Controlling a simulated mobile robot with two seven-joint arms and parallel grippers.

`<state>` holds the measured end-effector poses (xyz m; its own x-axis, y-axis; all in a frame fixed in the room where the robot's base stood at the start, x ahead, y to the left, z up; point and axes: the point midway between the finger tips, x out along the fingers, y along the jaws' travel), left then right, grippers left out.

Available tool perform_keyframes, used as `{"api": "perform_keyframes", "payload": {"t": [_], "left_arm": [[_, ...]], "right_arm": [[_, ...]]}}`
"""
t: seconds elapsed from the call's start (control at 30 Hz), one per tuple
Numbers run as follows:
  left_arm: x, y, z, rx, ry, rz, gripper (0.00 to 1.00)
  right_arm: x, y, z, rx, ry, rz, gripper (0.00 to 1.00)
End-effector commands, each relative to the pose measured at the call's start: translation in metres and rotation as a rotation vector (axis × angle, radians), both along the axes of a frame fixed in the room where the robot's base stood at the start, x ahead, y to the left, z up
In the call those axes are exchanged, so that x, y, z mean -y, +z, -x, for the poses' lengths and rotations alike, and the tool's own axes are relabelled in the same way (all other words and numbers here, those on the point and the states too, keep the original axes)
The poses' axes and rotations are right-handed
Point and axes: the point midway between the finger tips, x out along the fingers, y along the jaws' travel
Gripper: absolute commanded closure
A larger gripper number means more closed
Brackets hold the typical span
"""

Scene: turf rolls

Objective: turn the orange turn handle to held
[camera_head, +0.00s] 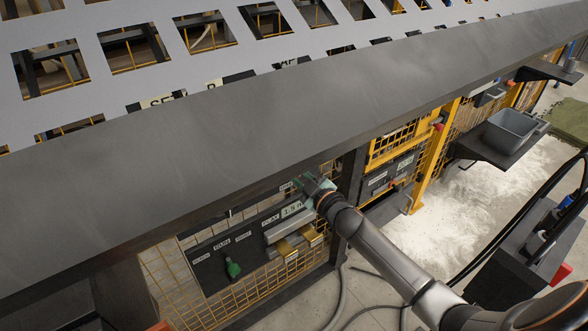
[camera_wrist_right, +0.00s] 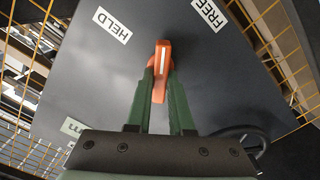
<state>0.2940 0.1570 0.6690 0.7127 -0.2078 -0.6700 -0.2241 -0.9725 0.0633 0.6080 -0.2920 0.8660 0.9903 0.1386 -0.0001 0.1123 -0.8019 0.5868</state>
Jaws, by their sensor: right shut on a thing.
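The orange turn handle (camera_wrist_right: 161,58) is in the middle of the right wrist view, on a dark panel (camera_wrist_right: 75,75). A white line runs along it. It points up the picture, between the label HELD (camera_wrist_right: 112,25) on the left and the label FREE (camera_wrist_right: 210,14) on the right, at neither. My right gripper (camera_wrist_right: 159,80) is shut on the handle, one green finger on each side. In the head view my right gripper (camera_head: 312,187) is below the dark beam's edge, and the handle is hidden there. My left gripper is not in view.
A long dark beam (camera_head: 250,110) crosses above my right gripper. A panel with a green lever (camera_head: 232,268) is to its lower left. Yellow mesh (camera_head: 165,275) surrounds that panel. A grey bin (camera_head: 510,130) sits on a shelf at right. A dark loop (camera_wrist_right: 250,138) is beside the right finger.

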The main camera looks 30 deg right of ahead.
Motion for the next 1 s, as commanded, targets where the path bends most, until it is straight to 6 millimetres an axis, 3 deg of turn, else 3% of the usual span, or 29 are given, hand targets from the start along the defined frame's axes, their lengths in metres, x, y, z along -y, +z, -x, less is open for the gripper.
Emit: {"api": "perform_keyframes", "payload": {"t": [0.6, 1.0], "left_arm": [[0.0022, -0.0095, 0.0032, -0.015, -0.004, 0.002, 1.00], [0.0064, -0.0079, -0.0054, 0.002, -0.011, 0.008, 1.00]], "right_arm": [[-0.0025, -0.0048, 0.0006, 0.080, 0.001, 0.577, 1.00], [-0.0031, -0.0062, 0.0005, 0.119, 0.001, 0.852, 1.00]]}}
